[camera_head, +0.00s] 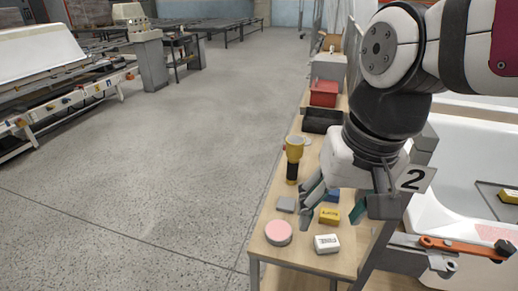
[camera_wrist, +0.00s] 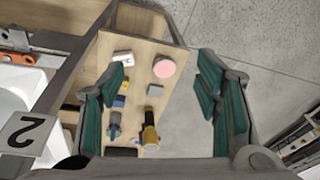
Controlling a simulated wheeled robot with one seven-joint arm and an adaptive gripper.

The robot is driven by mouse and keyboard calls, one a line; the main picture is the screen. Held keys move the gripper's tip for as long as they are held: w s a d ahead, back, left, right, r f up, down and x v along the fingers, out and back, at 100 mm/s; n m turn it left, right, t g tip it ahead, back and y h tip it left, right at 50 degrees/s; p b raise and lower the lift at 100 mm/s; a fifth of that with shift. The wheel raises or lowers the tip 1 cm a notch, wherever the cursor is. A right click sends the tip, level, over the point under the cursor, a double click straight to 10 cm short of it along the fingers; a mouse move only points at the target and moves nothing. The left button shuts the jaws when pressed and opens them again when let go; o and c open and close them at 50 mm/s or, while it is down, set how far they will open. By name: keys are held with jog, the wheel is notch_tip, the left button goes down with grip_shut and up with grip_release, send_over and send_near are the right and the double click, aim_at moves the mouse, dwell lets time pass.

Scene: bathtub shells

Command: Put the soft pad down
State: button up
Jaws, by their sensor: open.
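My gripper (camera_head: 332,214) is open, with teal-lined fingers, and hangs above the wooden table (camera_head: 300,262). In the wrist view my gripper (camera_wrist: 162,72) has nothing between its fingers. A round pink-topped pad (camera_head: 278,232) lies flat near the table's front left corner, apart from the fingers; it also shows in the wrist view (camera_wrist: 164,68). It looks most like the soft pad, but I cannot be sure. A small grey block (camera_head: 285,204) lies behind it and shows in the wrist view (camera_wrist: 155,90).
A white block (camera_head: 327,244), a yellow block (camera_head: 329,217) and a partly hidden blue block (camera_head: 332,195) lie near my gripper. A yellow-and-black tool (camera_head: 293,158) stands farther back, before a black tray (camera_head: 322,120) and red bin (camera_head: 323,93). A white tub (camera_head: 450,160) is right.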

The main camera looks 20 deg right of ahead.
jog(key=s+n, duration=0.2)
jog(key=s, duration=0.1)
jog(key=s+a+n, duration=0.1)
jog(key=s, duration=0.1)
jog(key=shift+s+f+n, duration=0.2)
jog(key=shift+f+n, duration=0.1)
notch_tip(320, 180, up, 9)
jog(key=t+p, duration=0.2)
jog(key=p, duration=0.5)
jog(key=shift+p, duration=0.3)
jog(key=shift+w+d, duration=0.1)
